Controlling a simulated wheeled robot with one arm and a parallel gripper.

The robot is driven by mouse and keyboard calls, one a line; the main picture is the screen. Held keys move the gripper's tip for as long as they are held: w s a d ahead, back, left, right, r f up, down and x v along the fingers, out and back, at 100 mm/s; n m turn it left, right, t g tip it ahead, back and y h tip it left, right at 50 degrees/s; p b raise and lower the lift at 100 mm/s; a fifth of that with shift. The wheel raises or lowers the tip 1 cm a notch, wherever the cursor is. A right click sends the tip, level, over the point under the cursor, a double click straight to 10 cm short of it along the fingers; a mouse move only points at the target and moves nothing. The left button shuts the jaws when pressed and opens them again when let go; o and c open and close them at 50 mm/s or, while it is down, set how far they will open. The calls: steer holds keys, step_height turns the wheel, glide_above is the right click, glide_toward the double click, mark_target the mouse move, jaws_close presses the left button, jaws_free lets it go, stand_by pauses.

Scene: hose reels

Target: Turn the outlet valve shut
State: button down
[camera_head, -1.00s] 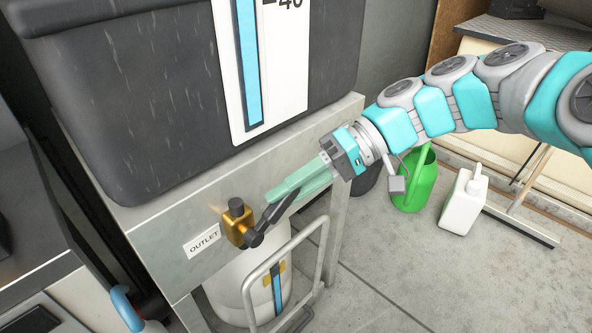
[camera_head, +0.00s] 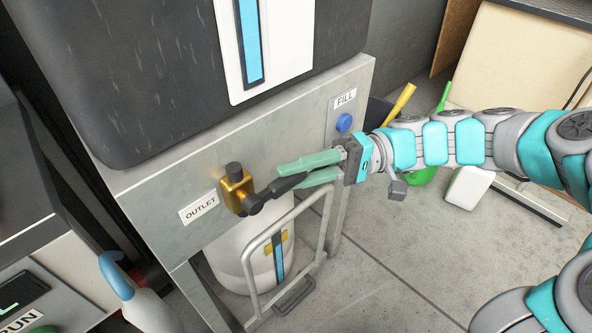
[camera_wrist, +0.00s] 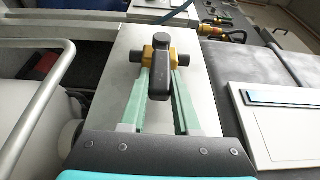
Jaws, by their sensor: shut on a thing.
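The outlet valve (camera_head: 236,190) is a brass body with black fittings on the grey panel, beside the OUTLET label (camera_head: 199,208). Its black lever (camera_head: 272,192) points to the right and slightly up in the head view. My gripper (camera_head: 287,178) has its pale green fingers on either side of the lever's outer part and is shut on it. In the wrist view the lever (camera_wrist: 159,72) lies between the two fingers (camera_wrist: 160,92), with the brass body behind it. Part of the lever is hidden by the fingers in the head view.
A blue FILL fitting (camera_head: 344,122) is on the panel just above my gripper. A white container (camera_head: 240,262) and a grey tubular frame (camera_head: 290,240) stand below the valve. A white jug (camera_head: 468,187) stands on the floor to the right, where the floor is partly open.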

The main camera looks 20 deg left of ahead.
stand_by(0.3)
steer(key=c, duration=0.6)
jaws_free()
steer(key=shift+c, duration=0.2)
steer(key=v, duration=0.8)
steer(key=shift+s, duration=0.15)
